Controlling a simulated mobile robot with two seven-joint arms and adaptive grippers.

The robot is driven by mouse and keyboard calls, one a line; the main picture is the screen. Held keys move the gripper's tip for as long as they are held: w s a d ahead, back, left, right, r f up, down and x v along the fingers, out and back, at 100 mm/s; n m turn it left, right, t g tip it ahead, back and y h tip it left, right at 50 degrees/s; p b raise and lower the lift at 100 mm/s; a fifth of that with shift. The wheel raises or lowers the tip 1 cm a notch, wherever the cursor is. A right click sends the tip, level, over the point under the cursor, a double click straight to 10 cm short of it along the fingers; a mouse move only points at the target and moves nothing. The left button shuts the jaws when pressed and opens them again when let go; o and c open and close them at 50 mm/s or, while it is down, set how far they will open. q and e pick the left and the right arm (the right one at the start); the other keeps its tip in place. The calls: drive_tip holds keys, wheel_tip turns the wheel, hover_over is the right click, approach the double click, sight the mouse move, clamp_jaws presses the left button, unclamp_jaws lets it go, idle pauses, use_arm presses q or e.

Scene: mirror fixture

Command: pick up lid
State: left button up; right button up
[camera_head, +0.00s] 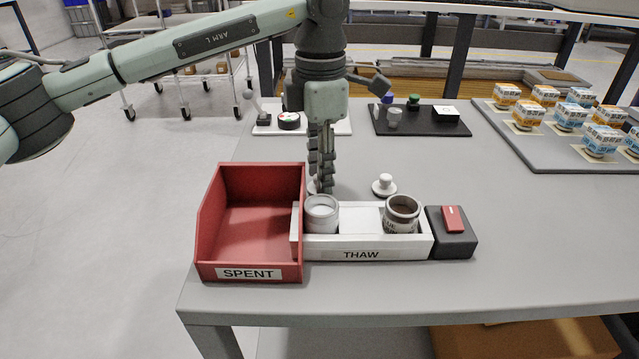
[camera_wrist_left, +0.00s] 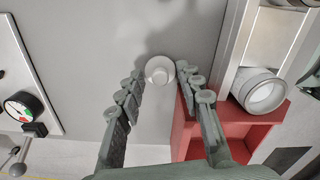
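A small round white lid with a knob (camera_wrist_left: 160,69) lies on the grey table between my left gripper's fingers in the left wrist view. In the head view it is mostly hidden behind the fingers. My left gripper (camera_head: 322,187) points down behind the white THAW tray (camera_head: 365,252). Its fingers (camera_wrist_left: 160,77) are apart, one on each side of the lid, with small gaps showing. A second white knobbed lid (camera_head: 384,186) lies to the right. Two open jars stand in the tray: a pale one (camera_head: 321,226) at left and a brown-filled one (camera_head: 401,222) at right. My right gripper is not in view.
A red SPENT bin (camera_head: 211,240) stands left of the tray, close to my left gripper. A dark block with a red top (camera_head: 452,219) adjoins the tray's right end. Mats with small items (camera_head: 440,126) and a tray of boxes (camera_head: 560,150) are farther back.

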use_arm(q)
drive_tip(key=c, duration=0.6)
